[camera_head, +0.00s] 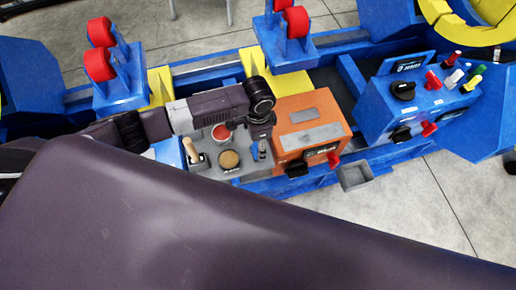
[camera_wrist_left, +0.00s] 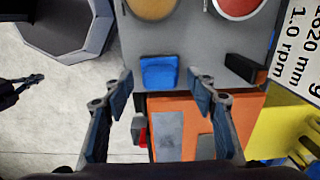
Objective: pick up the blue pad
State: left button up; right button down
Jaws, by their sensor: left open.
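The blue pad (camera_wrist_left: 158,73) is a small blue block on the grey panel (camera_wrist_left: 205,50), near the panel's edge beside the orange box. In the wrist view my left gripper (camera_wrist_left: 161,82) is open, with one finger to each side of the pad and nothing held. I cannot tell how far above the pad the fingertips are. In the head view the left gripper (camera_head: 260,150) points down over the right end of the grey panel, next to the orange box, and the pad cannot be told apart from the fingers there.
The panel carries a red disc (camera_head: 221,132), a tan disc (camera_head: 229,159) and a lever (camera_head: 191,151). The orange box (camera_head: 318,137) stands close, with a red knob (camera_head: 333,160). A blue control box (camera_head: 405,104) stands further right. My own dark arm covers the foreground.

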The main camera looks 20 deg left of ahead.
pick_arm(q)
jog(key=shift+f, duration=0.1)
jog(key=c, duration=0.8)
jog(key=shift+c, duration=1.3)
jog(key=c, duration=0.4)
grip_shut()
jog(key=shift+r, duration=0.55)
notch_tip(320, 180, up, 19)
pick_arm(e)
jog(key=shift+s+f, duration=0.1)
jog(key=shift+f, duration=0.05)
